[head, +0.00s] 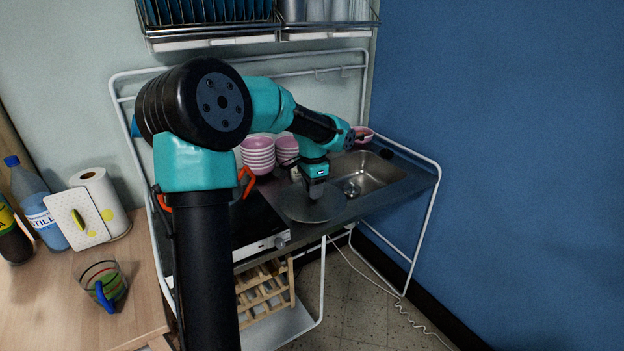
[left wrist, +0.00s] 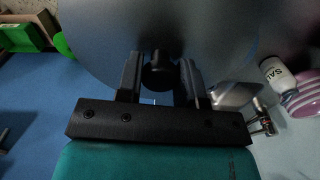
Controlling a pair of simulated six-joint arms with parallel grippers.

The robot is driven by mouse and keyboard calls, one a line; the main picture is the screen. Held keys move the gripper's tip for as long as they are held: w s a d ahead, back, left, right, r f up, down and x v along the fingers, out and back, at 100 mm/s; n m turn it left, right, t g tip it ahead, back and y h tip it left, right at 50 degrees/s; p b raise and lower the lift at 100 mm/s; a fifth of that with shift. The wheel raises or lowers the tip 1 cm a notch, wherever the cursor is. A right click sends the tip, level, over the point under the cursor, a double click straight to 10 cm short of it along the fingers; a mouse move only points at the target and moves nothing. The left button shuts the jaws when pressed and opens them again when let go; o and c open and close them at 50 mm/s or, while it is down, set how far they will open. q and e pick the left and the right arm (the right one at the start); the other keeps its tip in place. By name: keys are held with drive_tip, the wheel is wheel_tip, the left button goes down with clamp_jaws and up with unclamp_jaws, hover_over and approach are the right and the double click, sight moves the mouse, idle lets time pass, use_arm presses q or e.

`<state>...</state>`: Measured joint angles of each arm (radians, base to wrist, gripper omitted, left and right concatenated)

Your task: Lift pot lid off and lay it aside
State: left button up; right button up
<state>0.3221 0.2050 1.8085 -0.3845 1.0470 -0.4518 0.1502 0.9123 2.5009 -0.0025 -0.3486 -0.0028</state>
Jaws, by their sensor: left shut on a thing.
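The pot lid (head: 308,206) is a round grey metal disc over the counter, between the hob and the sink. My left gripper (head: 316,190) points down at its middle and is shut on the lid's dark knob. In the left wrist view the lid (left wrist: 105,42) fills the upper middle, with its black knob (left wrist: 157,76) between the two fingers of the gripper (left wrist: 160,80). Whether the lid touches the counter I cannot tell. The pot cannot be made out; my arm covers much of the hob. My right gripper is not in view.
The sink (head: 372,172) lies right of the lid. Stacked pink and white bowls (head: 258,157) stand behind the hob (head: 255,222). A salt shaker (left wrist: 277,76) shows in the left wrist view. A wooden table (head: 50,300) at left holds a glass mug (head: 103,284), bottles and a paper roll.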

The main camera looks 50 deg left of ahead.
use_arm(q)
drive_tip(key=shift+s+d+r, duration=0.1)
drive_tip(key=shift+s+d, duration=0.7)
drive_tip(key=shift+d, duration=0.15)
